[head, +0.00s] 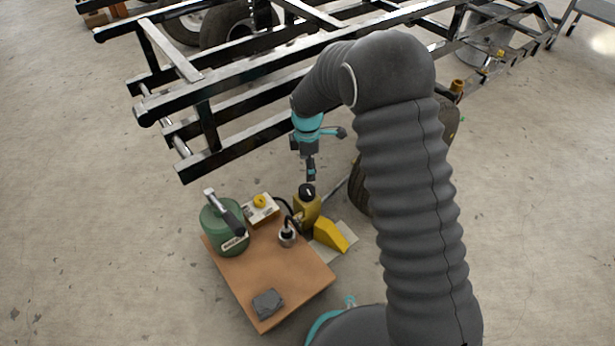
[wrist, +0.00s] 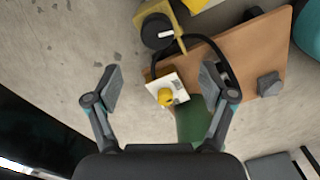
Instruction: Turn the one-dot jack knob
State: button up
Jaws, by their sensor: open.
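A yellow jack body (head: 306,210) stands at the far edge of the wooden board. A round black knob (head: 307,191) with a white mark is on its top; this knob (wrist: 158,32) also shows at the top of the wrist view. A white box with a yellow knob (head: 260,201) stands to its left; the yellow knob (wrist: 166,97) lies between my fingers in the wrist view. I cannot make out dots on either knob. My gripper (head: 311,176) is open and empty. In the head view it appears just above the black knob; in the wrist view the fingers (wrist: 160,75) touch nothing.
The wooden board (head: 300,285) also bears a green cylinder (head: 222,230), a small metal fitting with a black hose (head: 287,238) and a grey block (head: 267,303). A yellow wedge (head: 331,236) is on the right. A black frame (head: 235,130) spans behind. Floor at left is clear.

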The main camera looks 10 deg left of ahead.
aim_at(307, 189)
notch_tip(307, 189, down, 13)
jog(key=n+p, duration=0.8)
jog(key=n, duration=2.3)
jog(key=shift+w+r+n, duration=0.1)
jog(key=shift+n, duration=0.3)
jog(key=c, duration=1.2)
